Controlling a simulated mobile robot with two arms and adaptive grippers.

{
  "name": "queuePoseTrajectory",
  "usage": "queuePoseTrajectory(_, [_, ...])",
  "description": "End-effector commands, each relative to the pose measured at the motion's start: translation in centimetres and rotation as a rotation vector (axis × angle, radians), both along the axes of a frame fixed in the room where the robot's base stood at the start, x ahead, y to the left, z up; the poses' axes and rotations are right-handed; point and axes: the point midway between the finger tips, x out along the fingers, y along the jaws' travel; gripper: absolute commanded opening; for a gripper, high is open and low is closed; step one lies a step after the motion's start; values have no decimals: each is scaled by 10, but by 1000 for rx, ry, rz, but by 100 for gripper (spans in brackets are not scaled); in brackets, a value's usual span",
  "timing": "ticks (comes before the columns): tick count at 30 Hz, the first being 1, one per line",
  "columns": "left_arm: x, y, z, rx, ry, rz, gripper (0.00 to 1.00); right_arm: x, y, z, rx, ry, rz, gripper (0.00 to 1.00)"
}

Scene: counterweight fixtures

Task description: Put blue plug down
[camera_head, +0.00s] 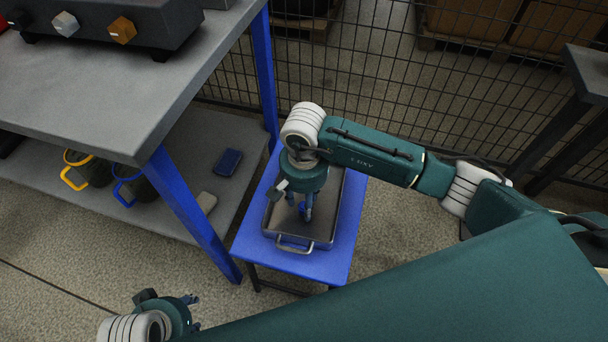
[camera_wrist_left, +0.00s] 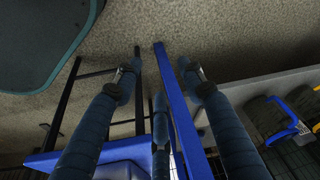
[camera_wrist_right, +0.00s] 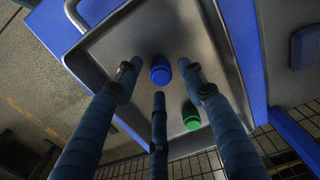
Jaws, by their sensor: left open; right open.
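A round blue plug (camera_wrist_right: 160,72) stands on the floor of a grey metal tray (camera_wrist_right: 215,60). The tray (camera_head: 334,205) rests on a small blue table (camera_head: 349,225). My right gripper (camera_head: 303,208) points down into the tray. In the right wrist view its fingers (camera_wrist_right: 158,76) are spread around the blue plug, with gaps showing beside it. A green plug (camera_wrist_right: 191,117) is in the same tray. My left gripper (camera_head: 194,312) is open and empty at the bottom left, away from the tray; its spread fingers also show in the left wrist view (camera_wrist_left: 158,75).
A grey workbench (camera_head: 120,105) with blue legs stands at left. It carries a dark fixture (camera_head: 150,28) with coloured knobs. Its lower shelf holds dark containers with yellow and blue handles and a flat blue item (camera_head: 228,162). A wire fence (camera_head: 400,60) runs behind.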

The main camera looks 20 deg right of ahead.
Motion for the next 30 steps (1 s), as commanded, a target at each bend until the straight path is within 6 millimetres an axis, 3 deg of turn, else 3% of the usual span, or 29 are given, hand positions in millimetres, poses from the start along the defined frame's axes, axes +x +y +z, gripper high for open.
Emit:
queuePoseTrajectory(1, [1, 0, -4, 1, 5, -1, 40, 4, 0, 21, 0, -12, 4, 40])
queuePoseTrajectory(3, [2, 0, -15, 1, 10, -2, 40, 4, 0, 38, 1, -11, 4, 40])
queuePoseTrajectory(12, [2, -1, -46, 3, 24, -6, 40, 2, 0, 99, -1, -7, 2, 40])
queuePoseTrajectory(18, [2, -1, -54, 3, 27, -7, 40, 2, 0, 115, -1, -5, 2, 40])
queuePoseTrajectory(30, [2, -1, -55, 3, 27, -7, 40, 1, 0, 117, -1, -4, 1, 40])
